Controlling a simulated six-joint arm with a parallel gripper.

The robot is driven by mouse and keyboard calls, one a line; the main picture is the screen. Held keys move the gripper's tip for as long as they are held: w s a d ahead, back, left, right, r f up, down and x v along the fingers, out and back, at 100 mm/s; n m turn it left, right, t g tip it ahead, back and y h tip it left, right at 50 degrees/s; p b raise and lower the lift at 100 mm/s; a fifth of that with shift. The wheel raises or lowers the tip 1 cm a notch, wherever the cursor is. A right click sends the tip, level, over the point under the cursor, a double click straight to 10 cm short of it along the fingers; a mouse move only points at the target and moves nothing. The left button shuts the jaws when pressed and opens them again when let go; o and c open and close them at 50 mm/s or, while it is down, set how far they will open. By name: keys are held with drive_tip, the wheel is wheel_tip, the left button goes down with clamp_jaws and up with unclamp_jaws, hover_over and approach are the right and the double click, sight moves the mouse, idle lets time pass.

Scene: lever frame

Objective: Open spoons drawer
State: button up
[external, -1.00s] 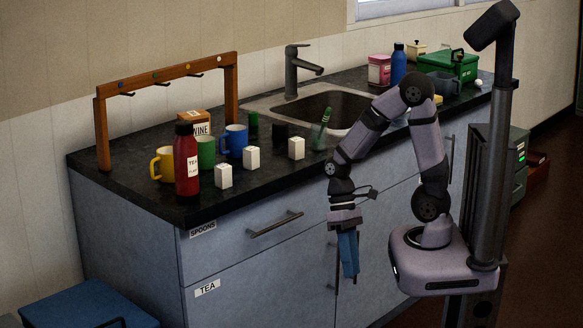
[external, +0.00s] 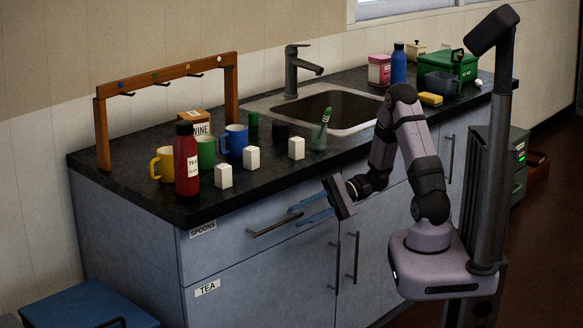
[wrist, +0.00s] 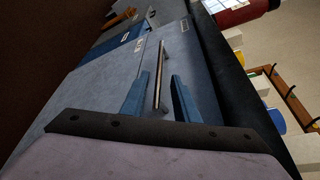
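The spoons drawer (external: 225,256) is the upper left drawer of the grey-blue cabinet, with a SPOONS label (external: 203,229). Its front looks flush with the cabinet. Its dark bar handle (external: 272,226) also shows in the wrist view (wrist: 161,72). My gripper (external: 307,207) is open, its blue fingers pointing at the drawer front near the handle's right end. In the wrist view my gripper's fingers (wrist: 160,98) are apart, one on each side of the handle's line. I cannot tell whether they reach around the bar.
The counter above holds a red bottle (external: 187,165), mugs, white blocks and a sink (external: 335,105). A blue box (external: 85,305) stands on the floor at left. The space before the drawer is clear.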

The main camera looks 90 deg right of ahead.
sight(284, 223)
drive_tip(key=shift+x, duration=3.7)
drive_tip(key=shift+s+a, duration=0.1)
clamp_jaws()
